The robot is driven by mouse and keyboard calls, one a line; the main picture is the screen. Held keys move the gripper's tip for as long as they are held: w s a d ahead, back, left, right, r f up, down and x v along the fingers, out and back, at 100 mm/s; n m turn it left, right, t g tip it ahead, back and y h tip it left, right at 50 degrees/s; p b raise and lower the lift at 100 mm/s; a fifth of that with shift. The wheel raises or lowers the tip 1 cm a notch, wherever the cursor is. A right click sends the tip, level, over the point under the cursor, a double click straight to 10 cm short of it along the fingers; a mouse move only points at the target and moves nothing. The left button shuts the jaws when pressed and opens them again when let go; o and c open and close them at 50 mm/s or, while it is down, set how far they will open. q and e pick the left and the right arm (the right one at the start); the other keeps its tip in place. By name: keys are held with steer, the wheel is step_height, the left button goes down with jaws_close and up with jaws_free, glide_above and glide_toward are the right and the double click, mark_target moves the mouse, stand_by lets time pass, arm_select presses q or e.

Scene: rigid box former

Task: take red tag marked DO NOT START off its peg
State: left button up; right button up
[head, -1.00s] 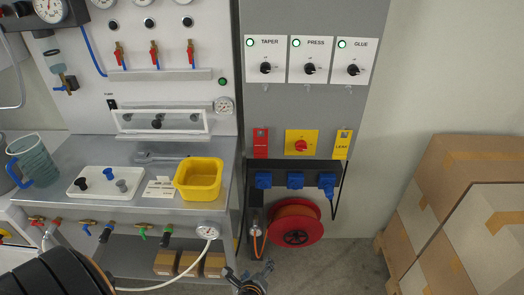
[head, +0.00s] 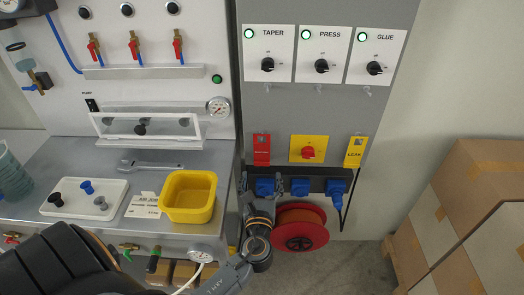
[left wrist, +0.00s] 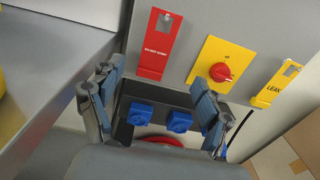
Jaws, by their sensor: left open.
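The red tag (head: 261,149) hangs flat on the grey panel, left of the yellow plate with the red rotary switch (head: 308,150). The red tag also shows in the left wrist view (left wrist: 157,48), with a slot at its top; its lettering is too small to read surely. My left gripper (head: 261,184) is open and empty, just below the tag in the head view. In the left wrist view its two fingers (left wrist: 154,88) stand wide apart, with the tag's lower end between and beyond them. I see no contact. My right gripper is not in view.
A yellow LEAK tag (head: 355,151) hangs to the right of the switch. Blue sockets (head: 300,187) and a red cable reel (head: 300,232) are below. The bench with a yellow bin (head: 188,196) is at left. Cardboard boxes (head: 490,190) stand at right.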

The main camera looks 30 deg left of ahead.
arm_select(q)
glide_toward(262, 147)
steer(key=x, duration=0.3)
steer(key=shift+p+x, duration=0.5)
steer(key=shift+x, duration=0.4)
steer(key=x, duration=0.3)
steer(key=shift+w+a+f, duration=0.1)
steer(key=shift+w+a, duration=0.1)
steer(key=shift+w, duration=0.05)
steer(key=shift+w+a, duration=0.1)
steer(key=shift+w, duration=0.05)
steer(key=shift+c, duration=0.9)
steer(key=c, duration=0.9)
steer(key=shift+o, duration=0.2)
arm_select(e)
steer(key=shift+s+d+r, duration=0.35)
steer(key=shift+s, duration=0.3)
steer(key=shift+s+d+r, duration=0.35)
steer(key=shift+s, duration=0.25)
